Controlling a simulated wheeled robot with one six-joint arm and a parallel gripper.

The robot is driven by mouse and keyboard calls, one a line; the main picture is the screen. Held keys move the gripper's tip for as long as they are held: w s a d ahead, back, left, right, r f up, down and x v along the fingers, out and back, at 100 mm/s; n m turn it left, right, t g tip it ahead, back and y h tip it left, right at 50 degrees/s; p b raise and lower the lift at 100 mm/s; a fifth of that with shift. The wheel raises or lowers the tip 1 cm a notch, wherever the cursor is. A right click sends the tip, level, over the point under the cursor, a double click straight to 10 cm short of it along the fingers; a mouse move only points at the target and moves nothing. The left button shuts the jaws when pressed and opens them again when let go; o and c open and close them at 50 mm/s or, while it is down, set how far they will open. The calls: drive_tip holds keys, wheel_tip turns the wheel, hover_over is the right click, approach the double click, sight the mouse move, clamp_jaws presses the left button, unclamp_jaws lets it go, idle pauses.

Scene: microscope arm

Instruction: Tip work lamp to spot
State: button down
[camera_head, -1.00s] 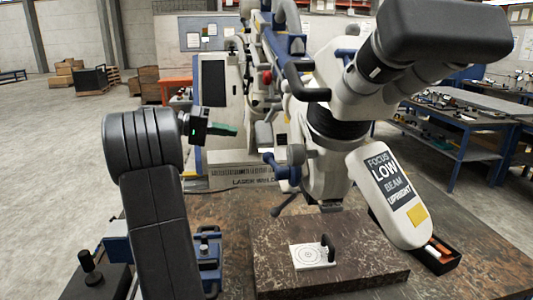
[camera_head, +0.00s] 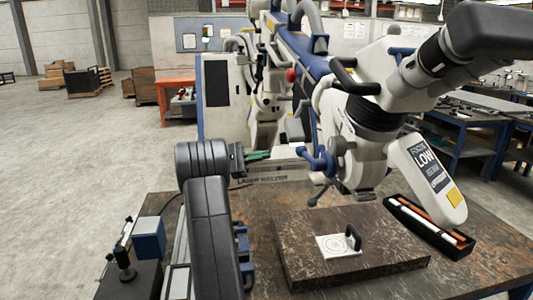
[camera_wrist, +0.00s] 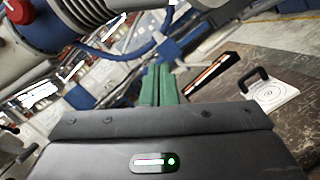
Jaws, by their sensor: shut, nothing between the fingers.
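A large white and blue microscope-like unit (camera_head: 377,150) hangs over the bench on an articulated arm. A pale slanted panel (camera_head: 436,178) on its right side bears a dark label with "LOW" and a yellow patch. I cannot tell which part is the work lamp. Below, a white plate with a ring target (camera_head: 338,246) and a black handle lies on a dark stone slab (camera_head: 300,262); the plate also shows in the wrist view (camera_wrist: 272,97). My gripper (camera_head: 268,154) has green fingers, shut and empty, left of the unit's blue knob and apart from the plate; they show in the wrist view (camera_wrist: 158,78).
A black tray (camera_head: 428,226) with white and orange sticks lies right of the slab. A blue box (camera_head: 149,238) and a black-knobbed device (camera_head: 123,262) stand at the left. Bare brown bench top (camera_head: 495,240) shows at the right.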

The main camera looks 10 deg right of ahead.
sight(288, 141)
drive_tip(key=s+d+r+p, duration=0.2)
drive_tip(key=s+d+r, duration=0.1)
drive_tip(key=d, duration=0.4)
drive_tip(key=shift+d+r, duration=0.3)
drive_tip(key=shift+r, duration=0.55)
drive_tip(key=shift+s, duration=0.1)
drive_tip(key=shift+s+r+n+p, duration=0.4)
drive_tip(key=shift+s+r+p, duration=0.1)
drive_tip(key=shift+r+p, duration=0.25)
drive_tip(key=shift+s+f, duration=0.1)
drive_tip(key=shift+s, duration=0.2)
drive_tip(key=shift+w+f, duration=0.1)
drive_tip(key=shift+f, duration=0.05)
